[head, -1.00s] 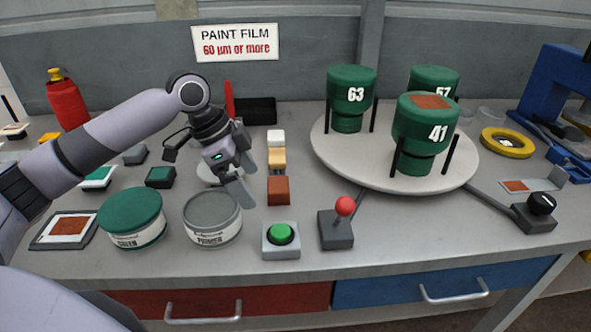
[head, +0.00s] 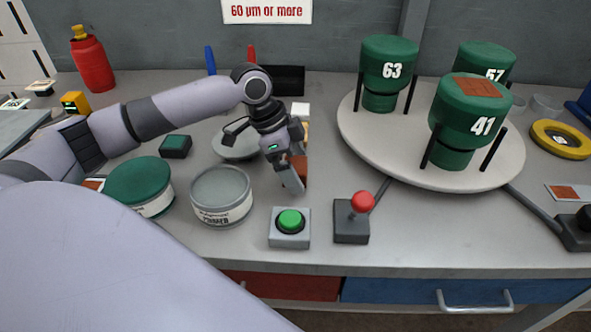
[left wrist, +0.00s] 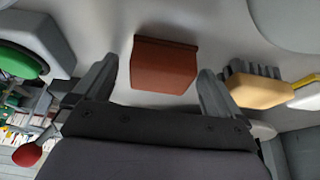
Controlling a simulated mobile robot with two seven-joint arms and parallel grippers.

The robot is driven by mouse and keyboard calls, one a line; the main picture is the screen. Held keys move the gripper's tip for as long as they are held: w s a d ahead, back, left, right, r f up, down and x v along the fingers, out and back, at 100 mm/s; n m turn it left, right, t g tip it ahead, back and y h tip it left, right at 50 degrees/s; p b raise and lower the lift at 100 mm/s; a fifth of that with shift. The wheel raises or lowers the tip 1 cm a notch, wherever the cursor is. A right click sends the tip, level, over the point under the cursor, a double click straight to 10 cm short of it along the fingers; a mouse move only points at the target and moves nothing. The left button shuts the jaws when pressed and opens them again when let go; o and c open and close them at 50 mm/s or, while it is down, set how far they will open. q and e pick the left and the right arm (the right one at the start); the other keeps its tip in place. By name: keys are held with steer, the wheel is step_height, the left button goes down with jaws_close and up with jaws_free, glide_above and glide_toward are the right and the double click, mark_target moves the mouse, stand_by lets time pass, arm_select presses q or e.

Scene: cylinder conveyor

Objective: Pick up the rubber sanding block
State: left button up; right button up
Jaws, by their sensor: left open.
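The rubber sanding block, which I take to be the reddish-brown block (head: 301,168), sits on the grey bench and is partly hidden behind my left gripper (head: 291,176) in the head view. In the left wrist view the block (left wrist: 164,66) lies between the two spread fingers of my left gripper (left wrist: 157,78), with a gap visible on each side. The left gripper is open and holds nothing. I cannot tell how far the fingertips are above the bench. My right gripper is not in view.
A tan brush (left wrist: 258,90) lies close beside the block. A green button box (head: 290,228), a red-knobbed joystick (head: 352,220) and a primer can (head: 222,197) stand nearby. A round turntable (head: 400,165) with green numbered cylinders is to the right.

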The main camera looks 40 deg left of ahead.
mark_target(295, 164)
arm_select(q)
steer(key=c, duration=1.2)
steer(key=shift+r, duration=0.1)
step_height(295, 164, up, 20)
steer(key=shift+f+p, duration=0.1)
steer(key=shift+p, duration=0.9)
